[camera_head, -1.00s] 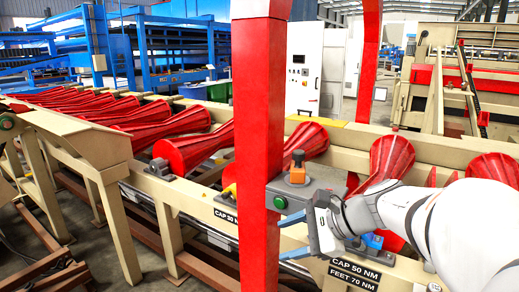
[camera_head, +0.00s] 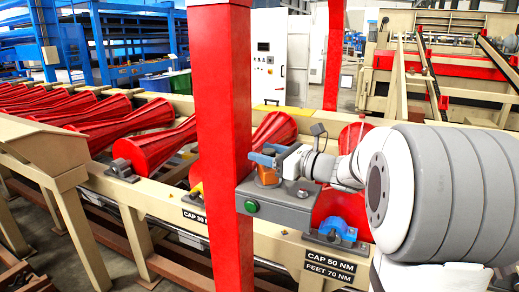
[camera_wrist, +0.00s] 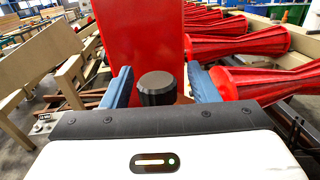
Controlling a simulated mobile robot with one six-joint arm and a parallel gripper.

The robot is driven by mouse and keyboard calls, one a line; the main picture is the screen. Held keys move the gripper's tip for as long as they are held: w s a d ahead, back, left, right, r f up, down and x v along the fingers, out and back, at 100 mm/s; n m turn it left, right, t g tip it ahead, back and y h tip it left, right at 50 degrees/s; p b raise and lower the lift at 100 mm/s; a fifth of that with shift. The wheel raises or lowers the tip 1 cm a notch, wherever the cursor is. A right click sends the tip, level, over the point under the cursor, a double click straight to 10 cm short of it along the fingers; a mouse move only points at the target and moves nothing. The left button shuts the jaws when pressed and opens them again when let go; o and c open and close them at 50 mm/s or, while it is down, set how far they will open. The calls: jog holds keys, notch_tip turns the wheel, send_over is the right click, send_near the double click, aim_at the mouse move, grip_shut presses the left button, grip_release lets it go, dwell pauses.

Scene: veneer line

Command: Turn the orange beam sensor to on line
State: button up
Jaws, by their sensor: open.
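The orange beam sensor (camera_head: 267,177) stands on a grey box fixed by the red post. Its dark round top (camera_wrist: 157,89) shows in the wrist view, in front of the red post. My gripper (camera_head: 263,159) is at the sensor, its blue fingers over the sensor's upper part. In the wrist view my gripper (camera_wrist: 160,80) is open, with one finger on each side of the dark top and a gap visible on both sides. The fingers hide part of the sensor in the head view. I cannot tell which way the sensor faces.
The thick red post (camera_head: 226,130) rises right beside the sensor. The grey box (camera_head: 278,204) carries a green button (camera_head: 251,206). A blue clamp-like part (camera_head: 338,229) sits lower right on the beige frame. Red tapered rollers (camera_head: 140,143) line the conveyor behind.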

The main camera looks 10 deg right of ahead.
jog(key=shift+w+a, duration=0.35)
jog(key=shift+a, duration=0.15)
jog(key=c, duration=1)
jog(key=shift+o, duration=0.2)
dwell(0.4)
jog(key=o, duration=1)
jog(key=shift+c, duration=0.2)
jog(key=b+v, duration=0.1)
jog(key=v, duration=0.7)
jog(key=shift+w+b, duration=0.1)
jog(key=shift+b, duration=0.3)
